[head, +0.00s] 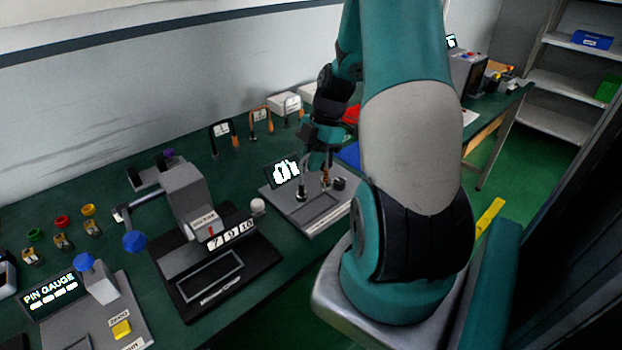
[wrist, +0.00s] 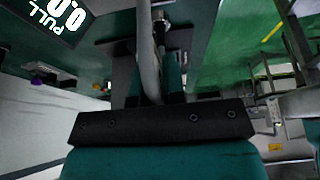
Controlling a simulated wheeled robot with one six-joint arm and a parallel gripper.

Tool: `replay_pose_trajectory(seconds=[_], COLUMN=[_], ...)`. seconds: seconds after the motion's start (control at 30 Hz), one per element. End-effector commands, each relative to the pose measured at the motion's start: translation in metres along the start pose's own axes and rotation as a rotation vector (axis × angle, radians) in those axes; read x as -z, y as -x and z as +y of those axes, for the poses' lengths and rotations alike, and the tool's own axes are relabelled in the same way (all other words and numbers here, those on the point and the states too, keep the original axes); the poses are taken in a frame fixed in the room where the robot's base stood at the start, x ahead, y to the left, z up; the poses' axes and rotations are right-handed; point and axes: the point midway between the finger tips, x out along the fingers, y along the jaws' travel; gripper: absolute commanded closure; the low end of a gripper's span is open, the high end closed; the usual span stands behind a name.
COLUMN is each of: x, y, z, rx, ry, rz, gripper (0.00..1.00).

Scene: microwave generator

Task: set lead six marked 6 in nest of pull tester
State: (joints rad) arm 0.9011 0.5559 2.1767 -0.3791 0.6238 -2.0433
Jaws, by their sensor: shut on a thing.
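The pull tester (head: 318,222) is a grey plate with a lit display (head: 285,172) and small posts, in the middle of the head view. My gripper (head: 318,160) is low over it, shut on a grey lead (wrist: 148,55). In the wrist view the lead runs up between the fingers, near a metal post (wrist: 160,18). An orange end of the lead (head: 326,174) hangs by the posts in the head view. The number on the held lead is not legible. I cannot tell whether its ends touch the nest. The display also shows in the wrist view (wrist: 58,16).
Several tagged leads stand behind, including a black one (head: 222,130) and an orange one (head: 260,116). A crimping machine (head: 195,200) with number tiles stands left. A pin gauge (head: 90,305) is at front left. My arm hides the bench right of the tester.

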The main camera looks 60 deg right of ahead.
Motion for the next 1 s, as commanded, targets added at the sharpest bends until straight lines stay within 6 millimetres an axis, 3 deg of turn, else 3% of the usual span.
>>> replay_pose_trajectory(seconds=[0.43, 0.83, 0.9, 0.97, 1.0], x=[-0.019, -0.023, -0.022, -0.022, -0.022], y=[-0.052, -0.060, -0.059, -0.059, -0.059], z=[0.000, 0.001, 0.001, 0.001, 0.001], rx=[0.003, 0.000, 0.000, 0.000, 0.000], ry=[0.002, 0.003, 0.003, 0.003, 0.003], rz=[0.002, 0.000, -0.001, 0.000, 0.000], gripper=[1.00, 1.00, 0.76, 0.64, 0.64])
